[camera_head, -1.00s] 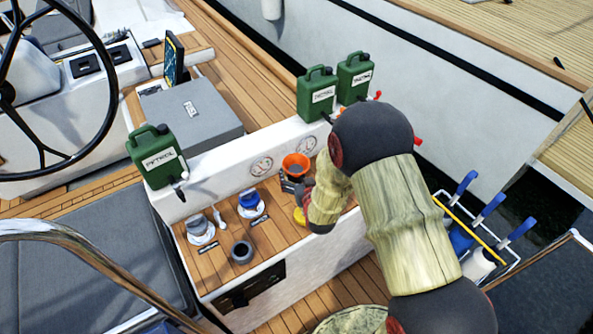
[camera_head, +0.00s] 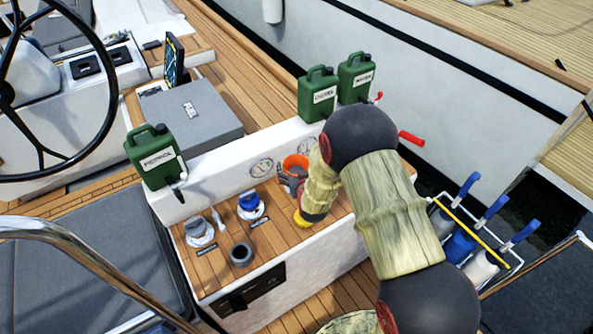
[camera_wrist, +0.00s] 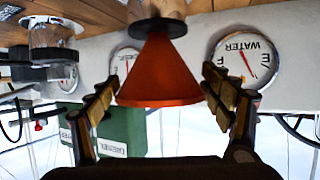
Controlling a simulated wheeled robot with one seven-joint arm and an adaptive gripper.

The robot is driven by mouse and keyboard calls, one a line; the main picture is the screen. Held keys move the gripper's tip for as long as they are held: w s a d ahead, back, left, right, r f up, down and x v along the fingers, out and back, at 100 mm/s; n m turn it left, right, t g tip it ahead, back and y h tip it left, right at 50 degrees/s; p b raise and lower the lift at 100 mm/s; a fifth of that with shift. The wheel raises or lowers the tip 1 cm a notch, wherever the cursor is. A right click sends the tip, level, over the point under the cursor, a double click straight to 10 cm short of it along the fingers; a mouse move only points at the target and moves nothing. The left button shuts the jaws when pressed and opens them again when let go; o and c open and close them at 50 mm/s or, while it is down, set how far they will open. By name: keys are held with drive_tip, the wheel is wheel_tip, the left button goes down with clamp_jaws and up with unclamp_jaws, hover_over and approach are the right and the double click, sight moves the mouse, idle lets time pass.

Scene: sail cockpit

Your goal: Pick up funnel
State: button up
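The orange funnel (camera_head: 297,161) stands upright, wide mouth up, on the wooden top of the white cockpit box. In the upside-down wrist view the funnel (camera_wrist: 158,75) fills the space between the fingers, its narrow end in a dark collar. My gripper (camera_wrist: 160,80) is open, one finger on each side of the funnel.
Blue (camera_head: 250,203) and grey (camera_head: 198,229) fittings and a dark cup (camera_head: 241,253) stand left of my gripper. A yellow piece (camera_head: 301,219) is close by my wrist. Green cans (camera_head: 317,95) stand on the ledge behind. A red handle (camera_head: 411,138) sticks out right of my arm.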

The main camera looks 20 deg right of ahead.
drive_tip(key=c, duration=0.9)
drive_tip(key=shift+r, duration=0.15)
drive_tip(key=shift+r, duration=0.2)
wheel_tip(320, 180, up, 3)
drive_tip(key=shift+s+r+p, duration=0.1)
drive_tip(key=shift+s+p, duration=0.05)
drive_tip(key=shift+p, duration=0.6)
drive_tip(key=s+r, duration=0.1)
drive_tip(key=r, duration=0.1)
drive_tip(key=s+d+r+p, duration=0.1)
drive_tip(key=s+r, duration=0.1)
drive_tip(key=shift+s+r, duration=0.3)
drive_tip(key=s+d+r+p, duration=0.2)
drive_tip(key=s+r+p, duration=0.2)
drive_tip(key=s+r, duration=0.3)
drive_tip(key=shift+s+d+r, duration=0.25)
drive_tip(key=shift+s+d, duration=0.1)
drive_tip(key=shift+s, duration=0.95)
